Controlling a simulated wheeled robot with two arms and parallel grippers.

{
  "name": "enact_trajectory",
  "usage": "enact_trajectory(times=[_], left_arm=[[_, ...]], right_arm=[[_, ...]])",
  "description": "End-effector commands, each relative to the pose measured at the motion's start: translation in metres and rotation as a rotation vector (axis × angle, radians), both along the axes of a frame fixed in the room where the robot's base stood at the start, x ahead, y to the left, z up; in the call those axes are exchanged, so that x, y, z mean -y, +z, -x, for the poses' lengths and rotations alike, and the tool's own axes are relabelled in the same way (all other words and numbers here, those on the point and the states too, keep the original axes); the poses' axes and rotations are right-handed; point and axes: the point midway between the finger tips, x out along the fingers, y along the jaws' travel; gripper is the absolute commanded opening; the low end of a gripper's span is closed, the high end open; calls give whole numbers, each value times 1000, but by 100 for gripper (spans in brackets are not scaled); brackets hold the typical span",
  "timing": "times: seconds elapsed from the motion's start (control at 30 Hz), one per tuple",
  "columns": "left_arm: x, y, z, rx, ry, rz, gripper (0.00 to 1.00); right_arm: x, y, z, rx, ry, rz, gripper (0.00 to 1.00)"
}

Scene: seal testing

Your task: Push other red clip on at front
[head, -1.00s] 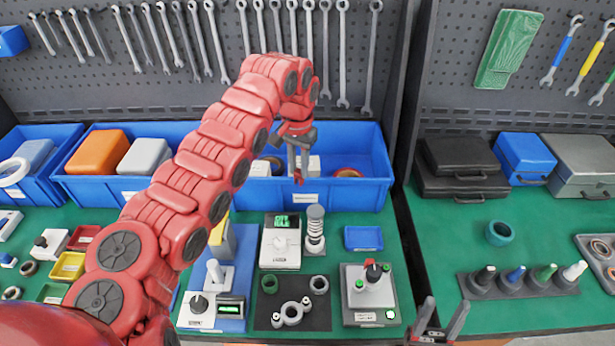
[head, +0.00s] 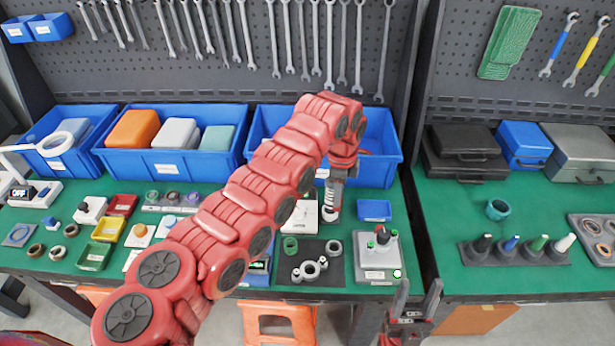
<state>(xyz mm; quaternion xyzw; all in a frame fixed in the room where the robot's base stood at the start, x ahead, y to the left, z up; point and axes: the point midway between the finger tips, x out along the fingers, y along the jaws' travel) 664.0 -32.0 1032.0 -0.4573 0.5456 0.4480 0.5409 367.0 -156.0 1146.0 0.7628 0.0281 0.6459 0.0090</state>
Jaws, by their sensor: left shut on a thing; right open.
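My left gripper (head: 334,196) points down in the head view, right over the pale ribbed column (head: 329,213) beside the white device (head: 303,218). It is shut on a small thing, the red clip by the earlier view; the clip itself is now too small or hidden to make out. I cannot tell whether it touches the column. My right gripper (head: 416,300) is open and empty at the bottom, in front of the table edge. A grey test box (head: 377,262) with a red-and-black knob and green parts stands to the right of the column.
A dark mat (head: 335,277) with grey and green rings lies in front of the column. A small blue tray (head: 374,211) stands to its right. Blue bins (head: 392,163) line the back. The right table (head: 530,285) has bare green room at its front.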

Motion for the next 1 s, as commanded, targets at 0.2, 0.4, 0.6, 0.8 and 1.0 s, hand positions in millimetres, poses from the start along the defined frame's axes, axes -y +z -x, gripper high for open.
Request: enact_trajectory(times=[0.2, 0.4, 0.6, 0.8, 1.0], left_arm=[[78, -19, 38, 3, -706, -6, 0], [120, -34, 65, 6, -1153, -13, 0], [135, -41, 76, 8, -1335, -16, 0], [137, -49, 77, 8, -1360, -16, 0], [136, -67, 77, 8, -1357, -17, 0]], right_arm=[[0, 20, 0, 0, 0, 0, 50], [0, 27, 0, 0, 0, 0, 50], [0, 29, 0, 0, 0, 0, 50], [0, 27, 0, 0, 0, 0, 50], [0, 21, 0, 0, 0, 0, 50]])
